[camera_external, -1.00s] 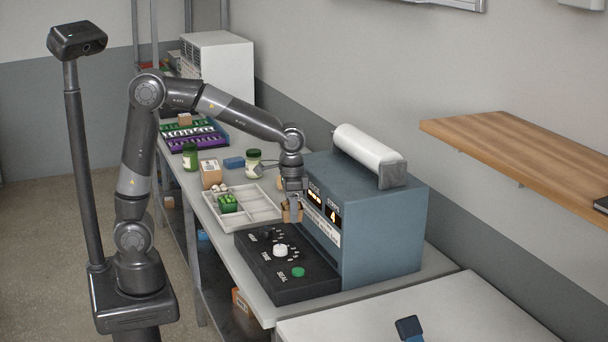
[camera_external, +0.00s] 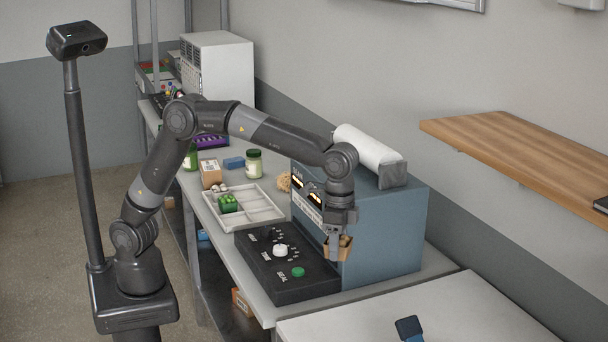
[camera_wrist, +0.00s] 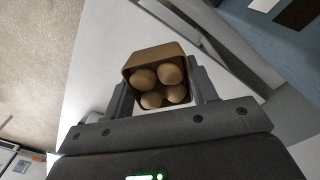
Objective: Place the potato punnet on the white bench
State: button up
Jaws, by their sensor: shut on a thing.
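The potato punnet (camera_external: 337,252) is a small brown open box. My gripper (camera_external: 340,243) is shut on it and holds it in the air in front of the blue-grey machine, near the right end of the black control panel. In the wrist view the punnet (camera_wrist: 155,58) sits between both fingers of my gripper (camera_wrist: 160,90), with several round brown potatoes (camera_wrist: 158,84) inside. The white bench (camera_external: 420,310) is at the lower right, to the right of and nearer than the held punnet.
The blue-grey sealing machine (camera_external: 385,235) with a white roll (camera_external: 368,150) stands right behind my gripper. The black panel (camera_external: 290,285) lies at its left. A dark blue object (camera_external: 408,328) is on the white bench, whose visible top is otherwise clear. A wooden shelf (camera_external: 520,165) juts from the wall.

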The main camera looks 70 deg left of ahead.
jog(key=w+d+f, duration=0.5)
jog(key=w+d, duration=0.1)
jog(key=d, duration=0.5)
send_over(407, 307)
jog(key=shift+m, duration=0.3)
notch_tip(407, 307, down, 7)
jog(key=shift+r, duration=0.1)
jog(key=shift+f, duration=2.1)
jog(key=shift+f, duration=0.15)
jog(key=o, duration=1)
jog(key=shift+r, duration=3.9)
